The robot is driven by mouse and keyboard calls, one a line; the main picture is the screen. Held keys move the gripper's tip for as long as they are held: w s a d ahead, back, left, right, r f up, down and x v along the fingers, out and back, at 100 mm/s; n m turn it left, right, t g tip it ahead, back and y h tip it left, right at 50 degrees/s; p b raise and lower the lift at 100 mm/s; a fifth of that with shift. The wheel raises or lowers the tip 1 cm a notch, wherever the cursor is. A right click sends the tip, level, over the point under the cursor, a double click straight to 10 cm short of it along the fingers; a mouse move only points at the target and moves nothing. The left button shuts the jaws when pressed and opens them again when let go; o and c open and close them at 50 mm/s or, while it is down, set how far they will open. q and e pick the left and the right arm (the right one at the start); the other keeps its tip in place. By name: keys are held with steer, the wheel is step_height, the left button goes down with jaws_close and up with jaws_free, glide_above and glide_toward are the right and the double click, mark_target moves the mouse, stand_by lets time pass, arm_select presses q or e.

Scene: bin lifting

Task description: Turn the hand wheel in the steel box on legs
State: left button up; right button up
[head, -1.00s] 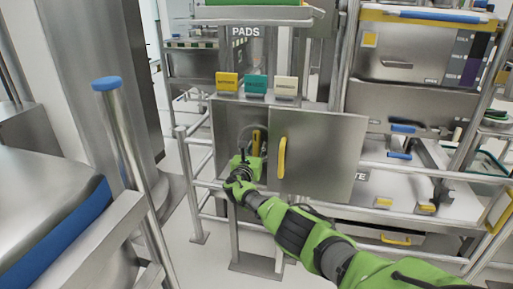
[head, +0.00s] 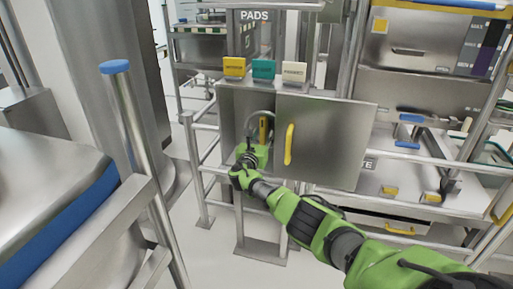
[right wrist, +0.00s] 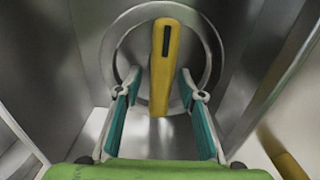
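The steel box (head: 231,107) stands on legs with its door (head: 330,140) swung open to the right; the door has a yellow handle (head: 289,145). Inside is the hand wheel (head: 252,121), a grey ring with a yellow bar across it. In the right wrist view the wheel's ring (right wrist: 213,50) and yellow bar (right wrist: 161,65) are straight ahead. My right gripper (right wrist: 160,92) is open, its two fingers on either side of the bar's lower part with gaps visible. In the head view my right gripper (head: 255,150) is at the box opening. My left gripper is not in view.
Yellow, teal and cream blocks (head: 264,69) stand on top of the box. Rails (head: 199,165) stand left of it. A post with a blue cap (head: 115,67) and a steel table with a blue edge (head: 65,225) are at the left. A cluttered bench (head: 400,185) is at the right.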

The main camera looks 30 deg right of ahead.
steer(key=v, duration=1.1)
stand_by(0.3)
